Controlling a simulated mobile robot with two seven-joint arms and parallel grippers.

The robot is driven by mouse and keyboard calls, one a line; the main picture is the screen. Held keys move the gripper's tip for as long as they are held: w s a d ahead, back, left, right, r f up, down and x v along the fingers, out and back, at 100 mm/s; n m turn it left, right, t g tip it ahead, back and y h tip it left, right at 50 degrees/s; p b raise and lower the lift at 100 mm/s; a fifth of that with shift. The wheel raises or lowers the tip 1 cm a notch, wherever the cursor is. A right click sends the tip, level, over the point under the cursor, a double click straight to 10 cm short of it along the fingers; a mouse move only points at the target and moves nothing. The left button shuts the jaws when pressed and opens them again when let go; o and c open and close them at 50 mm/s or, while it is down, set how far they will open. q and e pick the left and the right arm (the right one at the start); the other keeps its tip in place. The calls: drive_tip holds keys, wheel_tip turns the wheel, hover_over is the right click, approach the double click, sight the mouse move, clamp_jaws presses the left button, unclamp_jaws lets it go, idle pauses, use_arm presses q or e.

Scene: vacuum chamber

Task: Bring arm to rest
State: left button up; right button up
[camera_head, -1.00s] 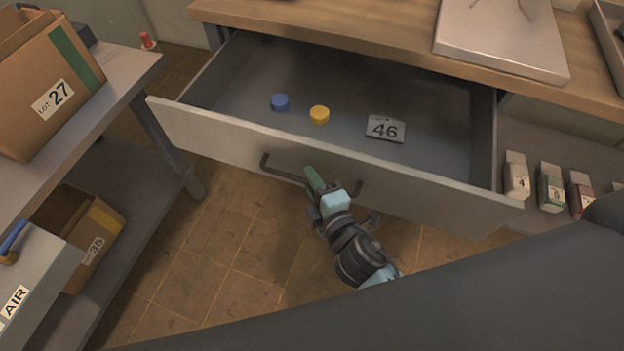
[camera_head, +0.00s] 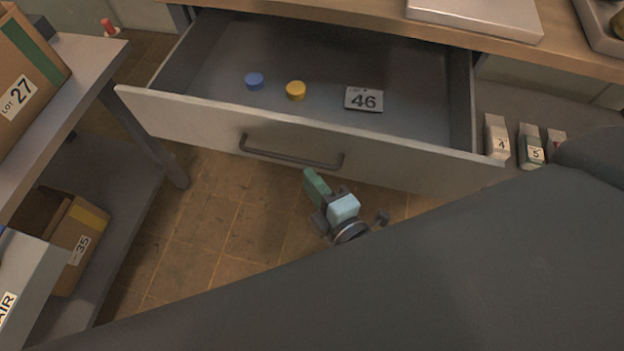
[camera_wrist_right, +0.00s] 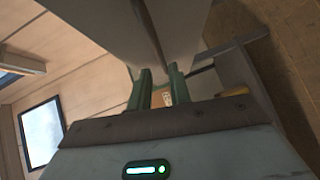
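My right gripper (camera_head: 314,186) shows in the head view just below the open drawer's front, with green fingers and a pale blue body. It is apart from the drawer handle (camera_head: 290,158). In the right wrist view its two green fingers (camera_wrist_right: 160,90) stand apart with nothing held between them; a brown labelled box shows through the gap in the background. Much of the right arm is hidden behind a dark grey part of my body. My left gripper is in neither view.
The drawer (camera_head: 200,108) is pulled open and holds a blue cap (camera_head: 254,81), a yellow cap (camera_head: 296,90) and a 46 plate (camera_head: 363,99). A shelf (camera_head: 95,95) with boxes stands left. Small numbered cartons (camera_head: 497,137) stand right. Floor below the drawer is clear.

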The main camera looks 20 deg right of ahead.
idle(0.3)
drive_tip(key=s+d+f+m+g, duration=0.3)
drive_tip(key=s+f+m, duration=0.3)
drive_tip(key=s, duration=0.4)
drive_tip(key=s+d+f+m+g+h, duration=0.1)
drive_tip(key=s+d+f+m+g, duration=0.35)
drive_tip(key=s, duration=0.55)
drive_tip(key=s+d+f+m+g, duration=0.2)
drive_tip(key=s+f+m+g, duration=0.1)
drive_tip(key=s+f+m, duration=0.65)
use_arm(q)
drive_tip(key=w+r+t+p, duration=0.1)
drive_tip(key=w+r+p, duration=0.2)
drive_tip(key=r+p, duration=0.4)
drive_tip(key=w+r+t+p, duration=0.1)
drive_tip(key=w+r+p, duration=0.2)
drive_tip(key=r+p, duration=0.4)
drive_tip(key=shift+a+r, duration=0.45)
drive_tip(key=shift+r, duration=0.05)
use_arm(e)
drive_tip(key=w+r+n+t, duration=0.1)
drive_tip(key=w+r, duration=0.2)
drive_tip(key=r, duration=0.5)
drive_tip(key=w+r+n+t, duration=0.2)
drive_tip(key=w+r, duration=0.1)
drive_tip(key=r, duration=0.6)
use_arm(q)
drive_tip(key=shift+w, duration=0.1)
use_arm(e)
drive_tip(key=shift+r, duration=0.1)
